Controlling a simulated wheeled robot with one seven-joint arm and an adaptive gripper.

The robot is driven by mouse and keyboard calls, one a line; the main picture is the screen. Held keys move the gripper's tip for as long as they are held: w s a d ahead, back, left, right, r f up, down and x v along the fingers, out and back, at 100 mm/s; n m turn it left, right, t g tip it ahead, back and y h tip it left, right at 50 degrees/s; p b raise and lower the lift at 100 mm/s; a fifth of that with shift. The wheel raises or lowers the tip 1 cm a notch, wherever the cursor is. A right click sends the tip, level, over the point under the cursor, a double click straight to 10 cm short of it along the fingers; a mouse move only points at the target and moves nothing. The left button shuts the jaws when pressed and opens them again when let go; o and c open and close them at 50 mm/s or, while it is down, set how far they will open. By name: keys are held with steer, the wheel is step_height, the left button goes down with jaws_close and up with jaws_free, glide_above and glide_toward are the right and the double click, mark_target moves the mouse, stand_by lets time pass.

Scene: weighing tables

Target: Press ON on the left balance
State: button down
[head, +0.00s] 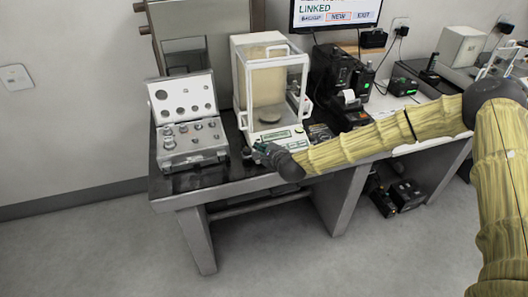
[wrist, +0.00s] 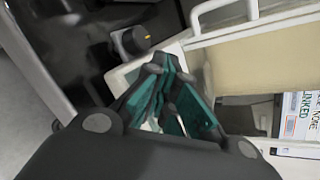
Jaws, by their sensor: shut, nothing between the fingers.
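The left balance (head: 270,90) stands on the dark-topped table, a white-framed glass draft shield with a round pan inside and a control panel along its front. My gripper (head: 262,150) is at the front left of that panel, with its fingers shut and empty. In the wrist view my gripper (wrist: 168,85) shows dark and teal fingers close over the pale front part of the balance (wrist: 130,75). The ON button itself cannot be made out; the gripper covers part of the panel. I cannot tell whether the fingertips touch it.
An open case of weights (head: 190,140) stands left of the balance. A dark printer (head: 348,110) and other devices stand to the right. A monitor (head: 335,14) hangs behind. My arm crosses the table's front edge; the floor in front is clear.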

steer(key=shift+s+d+r, duration=0.1)
steer(key=shift+s+r, duration=0.15)
steer(key=shift+r, duration=0.4)
steer(key=r, duration=0.1)
steer(key=s+r+p, duration=0.1)
steer(key=r, duration=0.1)
steer(key=r+p, duration=0.1)
steer(key=shift+s+d+r, duration=0.25)
steer(key=shift+s+r, duration=0.1)
stand_by(0.8)
